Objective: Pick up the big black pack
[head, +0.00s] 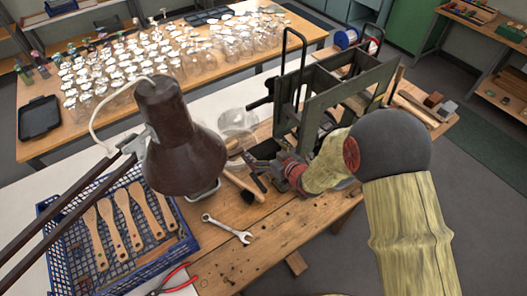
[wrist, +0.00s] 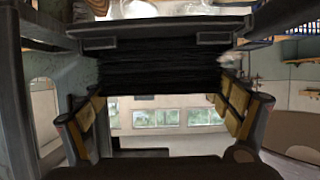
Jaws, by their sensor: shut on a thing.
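The big black pack (wrist: 160,72) is a dark, ridged bundle in the middle of the wrist view. It sits between the two yellow-padded fingers of my gripper (wrist: 165,108), which are shut on it from both sides. In the head view my gripper (head: 284,176) is at the wooden bench, beside the foot of the grey-green metal frame (head: 336,112). The pack cannot be clearly made out there among the dark parts around the gripper. Whether it touches the bench cannot be told.
A brown lamp (head: 180,140) hangs over the bench's left side. A wrench (head: 228,229) and red pliers (head: 172,283) lie in front. The rear table (head: 170,112) is crowded with glass jars. The bench front has clear wood.

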